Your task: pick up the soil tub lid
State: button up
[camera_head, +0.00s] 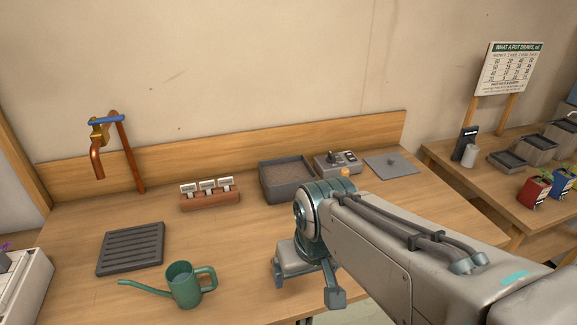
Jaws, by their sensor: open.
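The soil tub lid (391,164) is a flat grey square plate with a small knob in its middle. It lies on the wooden bench near the back right, apart from the soil tub. The soil tub (287,182) is a dark grey open box with brown soil in it, near the backboard. My gripper (306,285) is over the front of the bench, nearer than the tub and to the left of the lid. Its fingers are apart and nothing shows between them. My arm hides part of the bench's right side.
A grey box with controls (338,162) stands between tub and lid. A wooden block with white cards (210,198) is left of the tub. A green watering can (184,285), a slatted grate (131,248) and a copper tap (97,150) are further left. A second table (470,185) stands right.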

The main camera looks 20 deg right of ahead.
aim_at(391, 165)
jog(key=k, duration=0.5)
jog(key=u, duration=2.25)
jog(key=k, duration=1.35)
jog(key=z, duration=2.25)
jog(key=i, duration=1)
